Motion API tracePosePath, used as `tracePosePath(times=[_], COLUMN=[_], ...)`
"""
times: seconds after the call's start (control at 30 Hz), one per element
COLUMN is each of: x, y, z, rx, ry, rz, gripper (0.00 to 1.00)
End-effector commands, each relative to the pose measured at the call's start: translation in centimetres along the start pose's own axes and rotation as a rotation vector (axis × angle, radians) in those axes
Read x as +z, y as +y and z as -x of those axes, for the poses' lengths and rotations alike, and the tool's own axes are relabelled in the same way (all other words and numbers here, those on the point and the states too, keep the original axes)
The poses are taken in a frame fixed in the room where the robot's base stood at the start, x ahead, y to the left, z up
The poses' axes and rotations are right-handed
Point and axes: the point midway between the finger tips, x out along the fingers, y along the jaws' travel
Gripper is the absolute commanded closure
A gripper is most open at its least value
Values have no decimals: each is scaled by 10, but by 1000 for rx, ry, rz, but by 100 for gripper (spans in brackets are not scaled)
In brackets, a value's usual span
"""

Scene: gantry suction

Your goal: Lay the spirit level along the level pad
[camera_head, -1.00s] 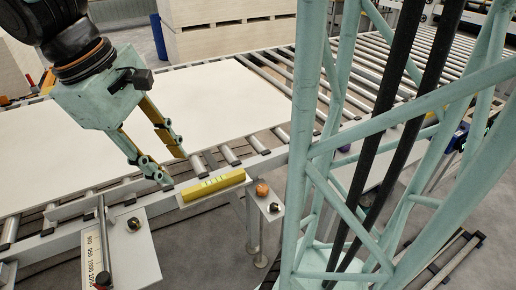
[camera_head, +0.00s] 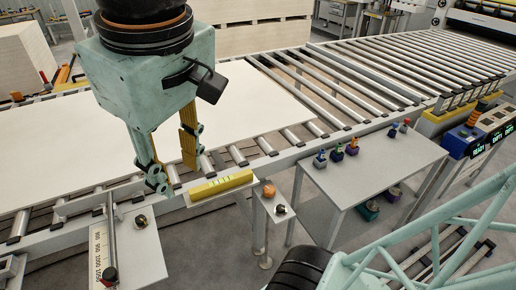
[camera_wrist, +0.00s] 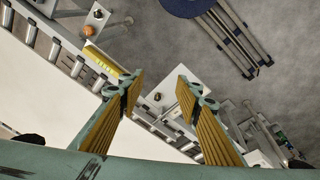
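The yellow spirit level (camera_head: 222,186) lies flat on a narrow pale ledge (camera_head: 191,204) at the front edge of the roller conveyor. It also shows in the wrist view (camera_wrist: 103,59), up and left of the fingers. My gripper (camera_head: 177,170) is open and empty, with its fingers pointing down, left of the level in the head view. In the wrist view the open fingers (camera_wrist: 161,86) have a clear gap between them. I cannot tell which surface is the level pad; the pale ledge under the level is the closest match.
A small stand with an orange knob (camera_head: 269,191) is right of the level. A plate with a printed scale (camera_head: 133,250) is at lower left. A large white board (camera_head: 60,150) lies on the rollers. A grey table (camera_head: 370,165) with several coloured items stands at right.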

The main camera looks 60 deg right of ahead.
Motion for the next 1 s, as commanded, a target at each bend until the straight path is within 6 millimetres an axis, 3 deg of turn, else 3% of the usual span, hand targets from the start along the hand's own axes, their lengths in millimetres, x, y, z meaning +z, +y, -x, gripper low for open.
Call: tracePosePath(times=[0.4,1.0], x=[25,29], y=[-21,-25], z=[19,22], rx=[-61,-72], ry=[122,144], rz=[-77,-89], gripper=[69,69])
